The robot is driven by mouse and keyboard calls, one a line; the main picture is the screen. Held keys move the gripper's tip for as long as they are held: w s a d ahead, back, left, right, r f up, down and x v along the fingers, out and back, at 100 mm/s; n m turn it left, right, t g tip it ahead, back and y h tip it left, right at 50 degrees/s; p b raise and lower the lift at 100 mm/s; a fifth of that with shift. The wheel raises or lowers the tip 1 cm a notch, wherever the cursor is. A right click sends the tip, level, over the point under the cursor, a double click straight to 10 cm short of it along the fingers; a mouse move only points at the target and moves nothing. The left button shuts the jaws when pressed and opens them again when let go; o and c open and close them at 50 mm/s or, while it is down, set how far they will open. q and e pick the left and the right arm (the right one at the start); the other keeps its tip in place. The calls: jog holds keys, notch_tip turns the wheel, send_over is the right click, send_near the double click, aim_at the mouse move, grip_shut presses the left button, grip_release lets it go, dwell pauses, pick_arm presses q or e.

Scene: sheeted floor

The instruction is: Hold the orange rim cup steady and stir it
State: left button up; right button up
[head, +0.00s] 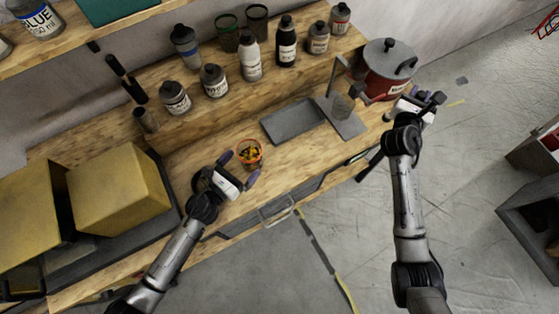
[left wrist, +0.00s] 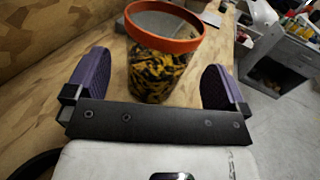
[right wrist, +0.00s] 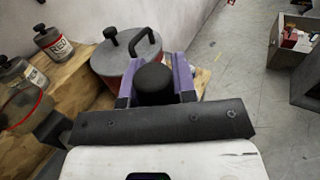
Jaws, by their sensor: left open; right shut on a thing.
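The orange rim cup (head: 250,158) stands upright on the wooden bench, clear-walled and filled with yellow and dark bits. In the left wrist view the cup (left wrist: 160,65) sits between and slightly beyond the spread fingers. My left gripper (head: 238,168) is open at the cup's near side, with a gap to each side.
The red pot (head: 385,82) with a grey lid stands at the bench's right end. A grey tray (head: 293,122) and a stand with a small clear beaker (head: 343,106) lie right of the cup. Several bottles line the raised shelf. Yellow boxes (head: 118,190) are at left.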

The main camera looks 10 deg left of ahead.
aim_at(257, 148)
pick_arm(q)
jog(key=shift+x, duration=2.35)
jog(key=shift+c, duration=0.4)
jog(key=c, duration=1.1)
jog(key=shift+o, duration=0.2)
